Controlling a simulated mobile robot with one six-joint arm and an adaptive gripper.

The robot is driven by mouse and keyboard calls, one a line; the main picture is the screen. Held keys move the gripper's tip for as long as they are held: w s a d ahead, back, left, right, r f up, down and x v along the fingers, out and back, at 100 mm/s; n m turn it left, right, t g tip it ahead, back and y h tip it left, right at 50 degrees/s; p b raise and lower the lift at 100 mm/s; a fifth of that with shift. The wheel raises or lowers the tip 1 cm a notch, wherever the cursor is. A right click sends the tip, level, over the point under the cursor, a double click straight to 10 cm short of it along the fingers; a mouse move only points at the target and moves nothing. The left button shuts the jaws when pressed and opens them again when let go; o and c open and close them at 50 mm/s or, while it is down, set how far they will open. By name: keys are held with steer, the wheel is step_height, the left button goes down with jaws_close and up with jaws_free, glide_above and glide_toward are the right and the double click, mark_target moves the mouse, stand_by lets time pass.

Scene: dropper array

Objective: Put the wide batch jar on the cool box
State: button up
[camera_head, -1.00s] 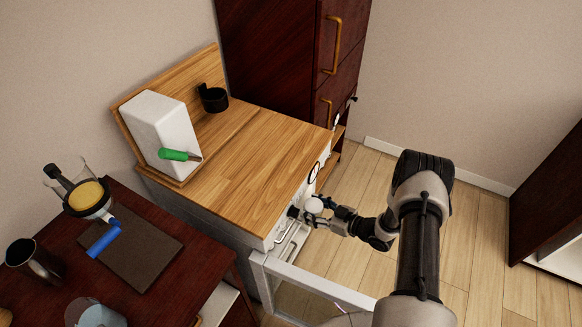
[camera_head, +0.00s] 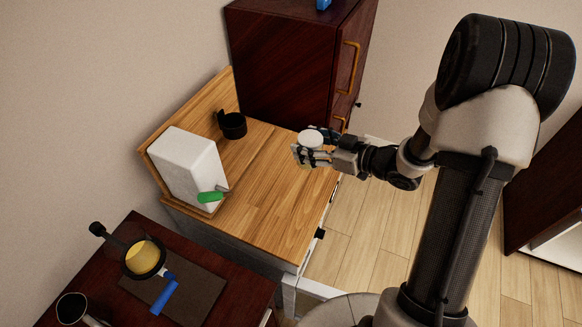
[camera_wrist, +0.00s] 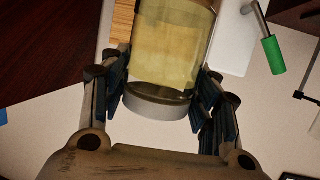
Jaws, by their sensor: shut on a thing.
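My gripper (camera_head: 314,152) is shut on a glass jar with a pale lid (camera_head: 311,138), held above the back right part of the wooden counter. In the wrist view the jar (camera_wrist: 172,45) is wide, with yellowish contents and a grey-white band at its near end, between both fingers. It seems to be the wide batch jar; no label is readable. A white box-shaped block (camera_head: 188,166) stands at the counter's left, apart from the jar. No thing is clearly marked as the cool box, and I cannot tell whether this block is it.
A black cup (camera_head: 233,125) stands at the counter's back. A green-handled tool (camera_head: 211,197) is at the white block. The wooden counter (camera_head: 262,195) is clear in its middle and front. A dark cabinet (camera_head: 285,70) rises behind. A dark table (camera_head: 225,285) with kitchenware is at lower left.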

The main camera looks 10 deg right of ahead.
steer(key=shift+a+r, duration=0.15)
steer(key=shift+r, duration=0.35)
step_height(320, 180, down, 20)
steer(key=b, duration=0.5)
steer(key=shift+w+r, duration=0.1)
steer(key=shift+r, duration=0.05)
steer(key=shift+f, duration=0.25)
steer(key=o, duration=1.3)
steer(key=shift+c, duration=0.2)
steer(key=shift+r, duration=0.15)
